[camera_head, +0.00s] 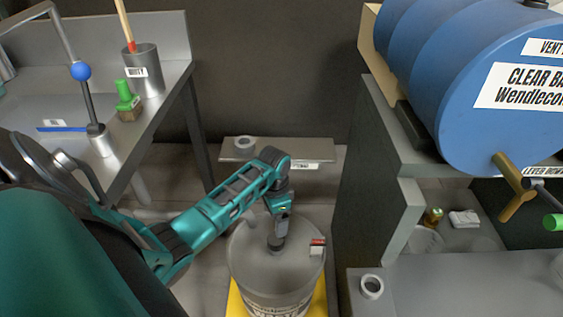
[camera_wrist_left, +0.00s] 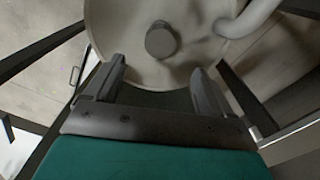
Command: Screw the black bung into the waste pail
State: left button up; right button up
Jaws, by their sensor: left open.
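The waste pail (camera_head: 272,292) stands at the bottom middle of the head view on a yellow base, with lettering on its front. The dark round bung (camera_head: 277,244) is at its top, beneath my left gripper (camera_head: 278,236). In the left wrist view the bung (camera_wrist_left: 161,40) shows round against the pale pail top (camera_wrist_left: 120,30). My left gripper (camera_wrist_left: 158,78) is open there, with the bung beyond its fingertips and nothing between them. I cannot tell how deep the bung sits. My right gripper is not in view.
A small red-and-black item (camera_head: 317,246) is at the pail's right rim. A low shelf (camera_head: 315,153) with a ring (camera_head: 244,142) lies behind. A bench (camera_head: 170,75) stands left; a cabinet with a blue drum (camera_head: 440,80) stands right. Another ring (camera_head: 371,287) is at the right front.

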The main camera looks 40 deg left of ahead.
aim_at(276, 238)
pick_arm(q)
notch_tip(276, 238, down, 11)
jog(key=b, duration=0.4)
jog(key=shift+r+b, duration=0.1)
jog(key=shift+b, duration=0.25)
jog(key=c, duration=1.1)
jog(key=o, duration=0.9)
